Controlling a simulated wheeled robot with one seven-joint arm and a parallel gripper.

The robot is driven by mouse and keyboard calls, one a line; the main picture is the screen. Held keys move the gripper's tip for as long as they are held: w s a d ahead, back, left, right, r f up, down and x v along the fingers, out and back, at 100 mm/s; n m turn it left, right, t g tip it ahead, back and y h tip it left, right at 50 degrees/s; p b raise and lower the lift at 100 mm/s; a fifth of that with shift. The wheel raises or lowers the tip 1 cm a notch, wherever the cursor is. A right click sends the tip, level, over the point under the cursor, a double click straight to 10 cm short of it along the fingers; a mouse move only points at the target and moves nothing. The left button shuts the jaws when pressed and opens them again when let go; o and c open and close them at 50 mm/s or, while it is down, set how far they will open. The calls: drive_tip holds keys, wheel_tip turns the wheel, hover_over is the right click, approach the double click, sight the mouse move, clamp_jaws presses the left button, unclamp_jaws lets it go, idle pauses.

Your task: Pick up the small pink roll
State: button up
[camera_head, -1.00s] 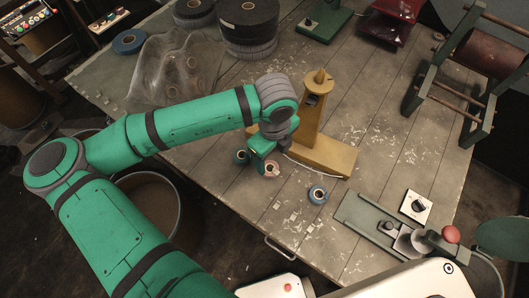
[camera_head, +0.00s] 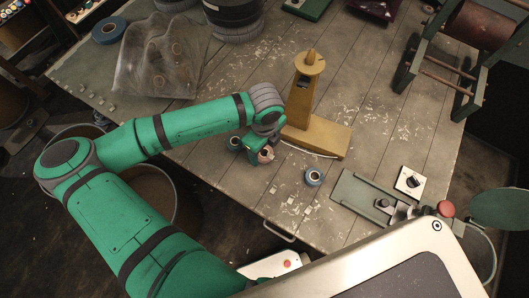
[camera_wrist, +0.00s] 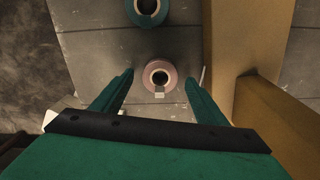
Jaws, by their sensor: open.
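The small pink roll (camera_wrist: 148,76) stands on the table, centred between the fingertips of my gripper (camera_wrist: 160,82) in the wrist view. A small pale tab shows at its near side. My gripper is open, with one finger on each side of the roll and a gap at both sides. In the head view the pink roll (camera_head: 266,155) shows beside my gripper (camera_head: 257,153), which partly covers it. The exact height of the fingertips over the table is hard to tell.
A teal roll (camera_wrist: 135,14) stands close beyond the pink one. A yellow stand (camera_head: 300,105) with a broad base rises close by, on the right in the wrist view. The table's front edge is near.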

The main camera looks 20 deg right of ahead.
drive_tip(key=shift+f, duration=0.5)
drive_tip(key=c, duration=1.2)
drive_tip(key=shift+o, duration=0.2)
drive_tip(key=shift+r, duration=0.15)
